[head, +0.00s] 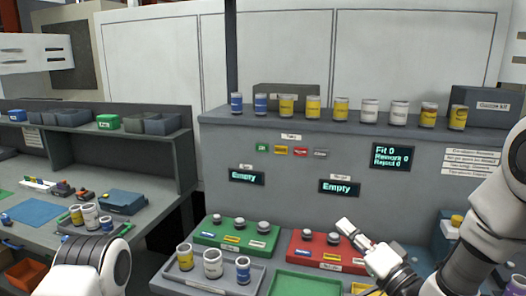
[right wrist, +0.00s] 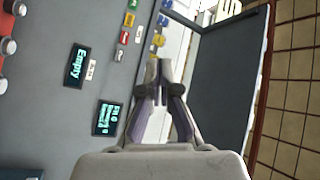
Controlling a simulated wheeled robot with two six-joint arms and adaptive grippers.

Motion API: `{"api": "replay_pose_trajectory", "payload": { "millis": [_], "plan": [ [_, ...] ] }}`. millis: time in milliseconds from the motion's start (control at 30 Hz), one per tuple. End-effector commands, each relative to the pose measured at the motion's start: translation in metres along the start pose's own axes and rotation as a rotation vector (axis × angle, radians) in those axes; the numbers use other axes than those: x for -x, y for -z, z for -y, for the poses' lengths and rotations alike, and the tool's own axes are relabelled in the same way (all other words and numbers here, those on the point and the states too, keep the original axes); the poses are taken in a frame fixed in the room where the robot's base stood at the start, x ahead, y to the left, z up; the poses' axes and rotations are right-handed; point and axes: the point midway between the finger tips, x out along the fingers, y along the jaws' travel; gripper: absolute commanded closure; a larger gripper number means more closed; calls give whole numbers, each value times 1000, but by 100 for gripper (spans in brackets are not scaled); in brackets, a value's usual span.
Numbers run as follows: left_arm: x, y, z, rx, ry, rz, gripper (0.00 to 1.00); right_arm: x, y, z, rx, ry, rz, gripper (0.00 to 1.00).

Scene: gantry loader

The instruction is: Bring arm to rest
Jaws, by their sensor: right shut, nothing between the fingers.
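My right arm (head: 455,255) comes in from the right edge of the head view. Its gripper (head: 347,228) points up and left above the red tray (head: 318,254), and I see nothing in it. In the right wrist view the gripper (right wrist: 160,68) has its fingers together in front of the grey panel. My left arm (head: 95,265) shows only as a white and dark link at the lower left. Its gripper is out of the picture.
A green tray (head: 236,240) and a grey tray (head: 205,280) with several canisters stand beside the red tray. Canisters such as a yellow one (head: 313,106) line the ledge. Two displays (head: 246,177) read "Empty". A workbench (head: 165,205) stands at left.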

Motion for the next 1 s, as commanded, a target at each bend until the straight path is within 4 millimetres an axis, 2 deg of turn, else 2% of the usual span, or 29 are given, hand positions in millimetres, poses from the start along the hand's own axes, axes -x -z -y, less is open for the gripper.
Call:
{"api": "replay_pose_trajectory", "payload": {
  "millis": [167, 333, 467, 567, 667, 700, 767, 800, 867, 900, 1000],
  "plan": [
    [0, 1, 0, 0, 0, -2, 60, 10, -26, -35, -35, -67, 39, 100],
    [0, 1, 0, 0, 0, -2, 60, 29, -58, -78, -82, -166, 79, 100],
    [0, 0, 0, 0, 0, -1, 60, 54, -89, -120, -115, -295, 117, 100],
    [0, 0, 0, 0, 0, -1, 60, 85, -120, -160, -113, -440, 168, 100],
    [0, 0, 0, 0, 0, -1, 60, 134, -159, -206, -78, -636, 259, 100],
    [0, 0, 0, 0, 0, -1, 60, 160, -177, -224, -52, -729, 314, 100],
    [0, 0, 0, 0, 0, -1, 60, 204, -202, -246, -5, -868, 412, 100],
    [0, 0, 0, 0, 0, -1, 60, 236, -217, -258, 33, -959, 492, 100],
    [0, 0, 0, 0, 0, -1, 60, 284, -236, -269, 96, -1086, 632, 100],
    [0, 0, 0, 0, 0, -1, 60, 315, -246, -272, 138, -1161, 736, 100],
    [0, 0, 0, 0, 0, -1, 60, 376, -253, -265, 256, -1283, 1026, 100]
  ]
}}
